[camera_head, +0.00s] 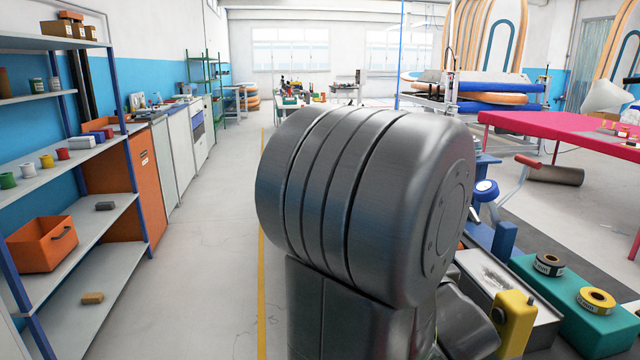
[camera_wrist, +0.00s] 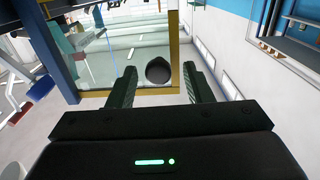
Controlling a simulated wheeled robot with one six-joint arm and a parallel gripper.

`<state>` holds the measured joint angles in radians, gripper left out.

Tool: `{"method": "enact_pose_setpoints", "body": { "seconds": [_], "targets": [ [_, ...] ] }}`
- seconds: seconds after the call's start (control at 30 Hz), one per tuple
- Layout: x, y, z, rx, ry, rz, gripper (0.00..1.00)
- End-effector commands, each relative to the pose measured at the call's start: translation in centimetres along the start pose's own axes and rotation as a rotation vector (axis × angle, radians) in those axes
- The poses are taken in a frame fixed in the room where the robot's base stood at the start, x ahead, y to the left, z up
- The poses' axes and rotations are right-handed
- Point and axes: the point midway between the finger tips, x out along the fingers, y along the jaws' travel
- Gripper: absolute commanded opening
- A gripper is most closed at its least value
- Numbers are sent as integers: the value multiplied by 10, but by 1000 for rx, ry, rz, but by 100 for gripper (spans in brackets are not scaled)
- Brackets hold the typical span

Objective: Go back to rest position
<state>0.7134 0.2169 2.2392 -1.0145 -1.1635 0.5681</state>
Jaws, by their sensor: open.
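My gripper (camera_wrist: 160,88) is in the wrist view with its two dark fingers apart. I see nothing held between the fingers. A dark round thing (camera_wrist: 158,71) shows beyond the fingertips; I cannot tell what it is or how far away it lies. In the head view my own grey arm fills the middle and hides much of the floor and the benches behind it. My gripper does not show in the head view.
A grey shelf unit (camera_head: 88,232) stands on the left, with an orange bin (camera_head: 42,243) on it. Clear floor (camera_head: 205,240) lies between it and my arm. On the right are a green-topped bench (camera_head: 575,318) with tape rolls, a yellow block (camera_head: 516,318) and a pink table (camera_head: 550,125).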

Motion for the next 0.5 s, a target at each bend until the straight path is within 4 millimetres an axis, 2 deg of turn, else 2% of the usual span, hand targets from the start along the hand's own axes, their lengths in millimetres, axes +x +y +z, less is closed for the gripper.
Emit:
{"method": "enact_pose_setpoints", "body": {
  "seconds": [0.4, 0.5],
  "targets": [
    [-1, 2, -1, 0, -2, -16, 46],
    [-1, 2, -8, -2, 0, -40, 46]
  ]
}}
